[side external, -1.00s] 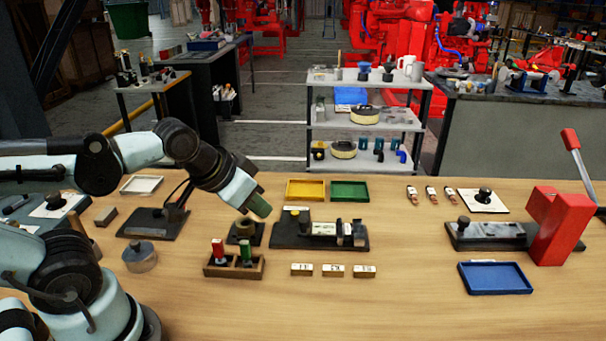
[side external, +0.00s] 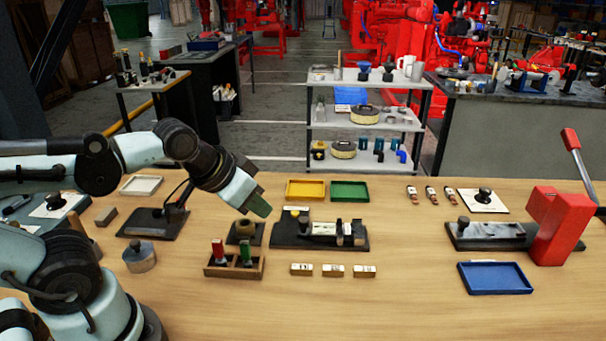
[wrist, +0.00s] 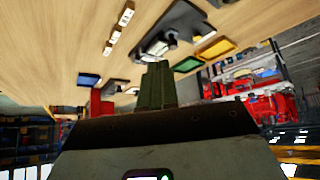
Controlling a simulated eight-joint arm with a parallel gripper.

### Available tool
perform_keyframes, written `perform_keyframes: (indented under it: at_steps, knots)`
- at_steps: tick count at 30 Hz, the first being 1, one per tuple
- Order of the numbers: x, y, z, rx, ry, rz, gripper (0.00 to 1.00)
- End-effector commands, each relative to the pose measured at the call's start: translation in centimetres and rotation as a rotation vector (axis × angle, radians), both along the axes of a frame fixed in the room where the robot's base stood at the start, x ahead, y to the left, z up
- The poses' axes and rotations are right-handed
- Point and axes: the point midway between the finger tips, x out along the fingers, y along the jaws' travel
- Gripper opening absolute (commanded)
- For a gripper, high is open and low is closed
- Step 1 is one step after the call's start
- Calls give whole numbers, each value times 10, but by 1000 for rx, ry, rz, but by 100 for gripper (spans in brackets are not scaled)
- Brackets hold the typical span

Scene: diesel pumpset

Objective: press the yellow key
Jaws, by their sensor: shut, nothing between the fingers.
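My gripper (side external: 259,205) has dark green fingers, closed together and pointing down to the right. It hangs above the table, left of a black fixture (side external: 287,238), apart from it. A small yellowish piece (side external: 303,213) shows at the back of that fixture, by a pale label; it is too small to tell whether it is the yellow key. No other yellow key is clear. In the wrist view the closed fingers (wrist: 156,68) hold nothing and partly overlap the dark fixture (wrist: 180,25).
A wooden holder (side external: 234,271) with red and green handled pieces stands in front of the gripper. Yellow (side external: 305,190) and green (side external: 350,191) trays lie behind the fixture. A red block (side external: 558,230) and a blue tray (side external: 495,278) are at right.

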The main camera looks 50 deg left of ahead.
Motion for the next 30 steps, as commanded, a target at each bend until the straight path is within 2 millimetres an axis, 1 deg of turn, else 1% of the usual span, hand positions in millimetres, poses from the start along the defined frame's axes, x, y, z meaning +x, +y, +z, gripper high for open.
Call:
perform_keyframes:
  at_steps: [7, 11, 14, 20, 27, 30]
  knots:
    - [2, 1, 1, -6, -1, 7, 0]
    - [11, 4, 3, -37, -9, 42, 0]
    - [26, 8, 6, -85, -20, 93, 0]
    - [62, 24, 8, -206, -52, 220, 0]
    - [105, 50, 2, -352, -97, 372, 0]
    - [120, 62, -3, -408, -115, 430, 0]
